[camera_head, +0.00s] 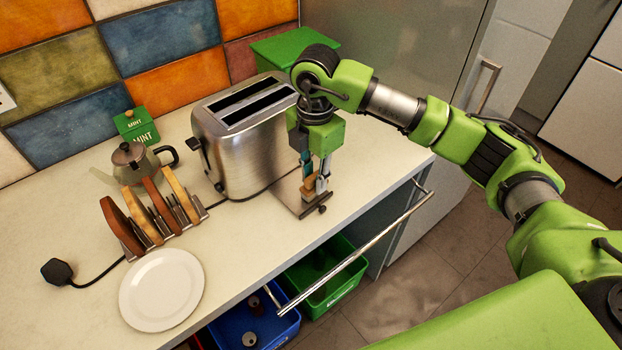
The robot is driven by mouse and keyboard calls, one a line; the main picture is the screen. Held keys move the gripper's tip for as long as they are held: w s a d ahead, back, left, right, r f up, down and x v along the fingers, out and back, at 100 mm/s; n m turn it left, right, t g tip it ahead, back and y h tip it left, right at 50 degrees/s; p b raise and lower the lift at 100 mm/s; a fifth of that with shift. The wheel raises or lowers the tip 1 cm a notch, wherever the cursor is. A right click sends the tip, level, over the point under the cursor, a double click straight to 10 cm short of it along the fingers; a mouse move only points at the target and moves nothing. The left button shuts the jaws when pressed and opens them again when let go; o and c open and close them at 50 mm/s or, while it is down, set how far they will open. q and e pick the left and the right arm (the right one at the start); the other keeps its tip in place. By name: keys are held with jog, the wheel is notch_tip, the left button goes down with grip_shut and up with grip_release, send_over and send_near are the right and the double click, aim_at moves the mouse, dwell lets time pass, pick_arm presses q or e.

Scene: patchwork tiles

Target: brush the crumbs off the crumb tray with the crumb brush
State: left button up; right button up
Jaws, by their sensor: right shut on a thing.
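The crumb tray (285,198) is a flat metal plate sticking out from the base of the steel toaster (243,140), toward the counter's front edge. My right gripper (316,180) is over the tray's outer end, pointing down, and is shut on the crumb brush (308,188). The brush shows as a small wooden-coloured piece between the fingers. Its lower end is at or just above the tray; I cannot tell whether it touches. Crumbs are too small to make out, and the gripper hides part of the tray. My left gripper is out of view.
A toast rack (188,213) with slices, a white plate (161,289), a teapot (130,160) and a green mint box (137,127) stand left of the toaster. Below the counter edge are a metal rail (352,256), a green bin (318,285) and a blue bin (240,325).

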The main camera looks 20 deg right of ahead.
jog(key=shift+s+a, duration=0.3)
jog(key=shift+a, duration=0.3)
jog(key=shift+s+a, duration=0.3)
jog(key=shift+a, duration=0.35)
jog(key=shift+s+a, duration=0.3)
jog(key=shift+a, duration=0.3)
jog(key=shift+w+d+b, duration=0.1)
jog(key=shift+w+d, duration=0.2)
jog(key=shift+d, duration=0.3)
jog(key=shift+w+d+b, duration=0.1)
jog(key=shift+w+d, duration=0.2)
jog(key=shift+d, duration=0.35)
jog(key=shift+w+d+b, duration=0.1)
jog(key=shift+w+d, duration=0.2)
jog(key=shift+d, duration=0.3)
jog(key=shift+s+a, duration=0.3)
jog(key=shift+a, duration=0.3)
jog(key=shift+s+a, duration=0.3)
jog(key=shift+a, duration=0.35)
jog(key=shift+s+a, duration=0.3)
jog(key=shift+a, duration=0.3)
jog(key=shift+w+d, duration=0.25)
jog(key=shift+d, duration=0.3)
jog(key=shift+w+d, duration=0.25)
jog(key=shift+d, duration=0.25)
jog(key=shift+d, duration=0.1)
